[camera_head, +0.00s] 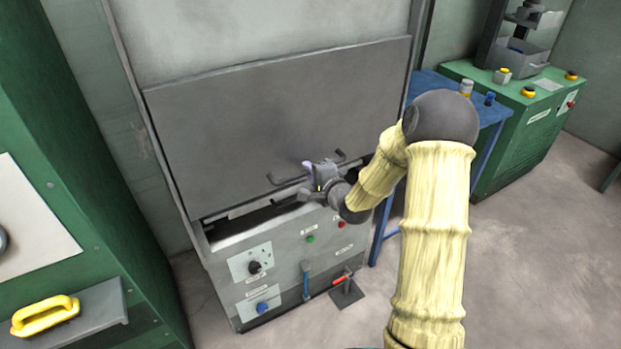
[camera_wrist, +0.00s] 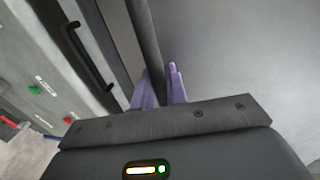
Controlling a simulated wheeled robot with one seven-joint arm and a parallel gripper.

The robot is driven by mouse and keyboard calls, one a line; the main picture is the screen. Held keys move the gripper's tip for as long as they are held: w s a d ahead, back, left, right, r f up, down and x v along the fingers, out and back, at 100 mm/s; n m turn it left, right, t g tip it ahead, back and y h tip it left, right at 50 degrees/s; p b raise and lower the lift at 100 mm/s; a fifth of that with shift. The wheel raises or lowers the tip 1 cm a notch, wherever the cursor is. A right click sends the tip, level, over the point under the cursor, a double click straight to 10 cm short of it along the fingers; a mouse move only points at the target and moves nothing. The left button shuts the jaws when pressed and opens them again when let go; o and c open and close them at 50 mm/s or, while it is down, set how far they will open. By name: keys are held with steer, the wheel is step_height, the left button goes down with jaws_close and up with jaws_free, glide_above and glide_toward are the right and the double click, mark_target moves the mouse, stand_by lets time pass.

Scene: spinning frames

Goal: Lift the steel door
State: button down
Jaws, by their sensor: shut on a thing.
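The steel door (camera_head: 270,110) is a wide, dark grey panel above a control console in the head view. A dark gap shows under its lower edge. A long bar handle (camera_head: 286,181) runs along the lower part of the door. My gripper (camera_head: 312,185) is at the middle of this handle and hides part of it. In the wrist view the purple fingers (camera_wrist: 160,88) are shut on the dark handle bar (camera_wrist: 146,40), which passes between them. The door face (camera_wrist: 230,50) fills the right of that view.
A shorter black handle (camera_wrist: 88,55) shows beside the bar in the wrist view. A green cabinet (camera_head: 90,200) stands left; a blue table (camera_head: 440,90) and green machine (camera_head: 530,125) stand right.

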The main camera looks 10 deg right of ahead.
mark_target(302, 119)
step_height(302, 119, up, 15)
steer(key=p, duration=0.9)
steer(key=shift+r, duration=0.1)
steer(key=c, duration=1.5)
jaws_free()
steer(key=b+v, duration=0.7)
steer(key=v, duration=1)
steer(key=shift+s, duration=0.25)
